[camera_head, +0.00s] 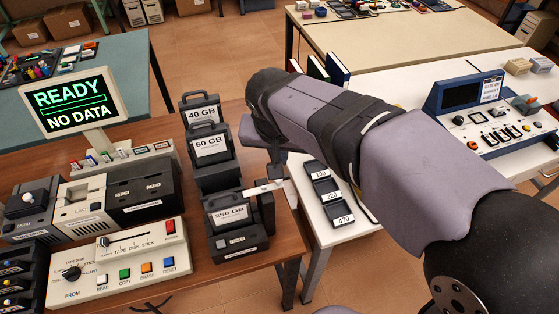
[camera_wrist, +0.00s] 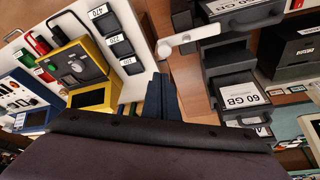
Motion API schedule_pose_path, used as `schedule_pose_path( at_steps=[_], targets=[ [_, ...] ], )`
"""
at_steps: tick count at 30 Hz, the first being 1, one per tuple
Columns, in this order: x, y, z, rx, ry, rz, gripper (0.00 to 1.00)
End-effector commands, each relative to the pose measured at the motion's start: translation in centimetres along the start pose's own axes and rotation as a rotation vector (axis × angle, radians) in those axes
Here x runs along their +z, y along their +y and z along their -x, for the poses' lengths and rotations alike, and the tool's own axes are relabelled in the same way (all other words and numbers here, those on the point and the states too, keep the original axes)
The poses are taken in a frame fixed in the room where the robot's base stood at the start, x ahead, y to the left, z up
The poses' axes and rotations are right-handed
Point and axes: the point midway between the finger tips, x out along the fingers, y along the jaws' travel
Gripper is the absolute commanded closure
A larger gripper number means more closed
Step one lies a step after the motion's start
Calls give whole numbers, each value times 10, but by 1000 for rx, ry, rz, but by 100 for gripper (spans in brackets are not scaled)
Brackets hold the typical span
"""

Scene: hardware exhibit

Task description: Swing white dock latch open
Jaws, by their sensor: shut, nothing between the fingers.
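The white latch (camera_head: 262,187) is a short bar beside the black dock (camera_head: 240,246) that holds a cartridge labelled 250 GB (camera_head: 230,215). In the wrist view the latch (camera_wrist: 195,37) is a pale bar with a rounded end at left, reaching right toward the dark dock. My gripper (camera_head: 277,172) points down just above the latch in the head view, and its fingers are partly hidden by my arm. In the wrist view my gripper (camera_wrist: 161,88) is shut and empty, below the latch's rounded end with a visible gap. I cannot tell its exact height above the latch.
Cartridges labelled 60 GB (camera_head: 211,147) and 40 GB (camera_head: 200,112) stand behind the dock. A control panel (camera_head: 120,262) and a READY / NO DATA screen (camera_head: 70,106) are at left. Labelled blocks (camera_head: 327,190) lie on the white table at right. The brown table's edge is close.

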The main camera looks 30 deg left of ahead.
Motion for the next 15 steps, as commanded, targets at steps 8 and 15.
schedule_pose_path(
  at_steps=[8,15],
  targets=[
    [19,0,3,0,0,0,100],
    [22,0,3,0,0,0,100]
  ],
)
